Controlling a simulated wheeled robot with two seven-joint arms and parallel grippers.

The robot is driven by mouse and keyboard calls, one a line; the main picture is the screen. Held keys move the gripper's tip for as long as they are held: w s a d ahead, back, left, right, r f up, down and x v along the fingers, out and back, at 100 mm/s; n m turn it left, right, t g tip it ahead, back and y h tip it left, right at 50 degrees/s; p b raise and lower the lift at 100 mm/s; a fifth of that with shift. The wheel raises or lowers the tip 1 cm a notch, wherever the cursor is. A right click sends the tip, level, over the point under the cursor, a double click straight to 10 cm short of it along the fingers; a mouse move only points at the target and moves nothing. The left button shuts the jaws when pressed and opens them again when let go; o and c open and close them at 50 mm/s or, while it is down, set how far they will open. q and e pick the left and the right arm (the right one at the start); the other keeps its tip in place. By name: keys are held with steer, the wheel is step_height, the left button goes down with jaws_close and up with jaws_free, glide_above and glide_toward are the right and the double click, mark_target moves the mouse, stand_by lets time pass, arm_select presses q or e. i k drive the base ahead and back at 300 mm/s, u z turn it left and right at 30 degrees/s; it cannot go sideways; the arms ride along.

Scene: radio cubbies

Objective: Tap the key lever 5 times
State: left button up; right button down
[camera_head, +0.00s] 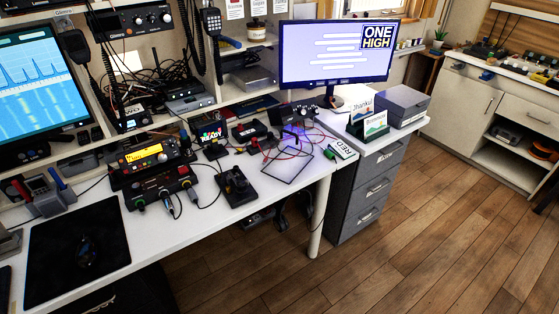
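A black device on a square dark base (236,188) sits near the front edge of the white desk (215,225), left of the desk leg. It looks like the key, but its lever is too small and dark to make out. A small display (213,131) behind it shows colored text that seems to read "READY". The large monitor (334,55) shows "ONE HIGH" and several white bars. Neither of my grippers is in view, and nothing touches the key.
A radio with an orange display (152,155) stands left of the key, with cables in front. A thin black square outline (288,164) and red wires lie to the right. A black mat with a mouse (86,252) is at the left. Drawers (370,190) stand right; wooden floor is open.

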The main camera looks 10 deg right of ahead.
mark_target(241, 187)
steer(key=z, duration=0.05)
steer(key=i, duration=1.1)
steer(key=u, duration=0.35)
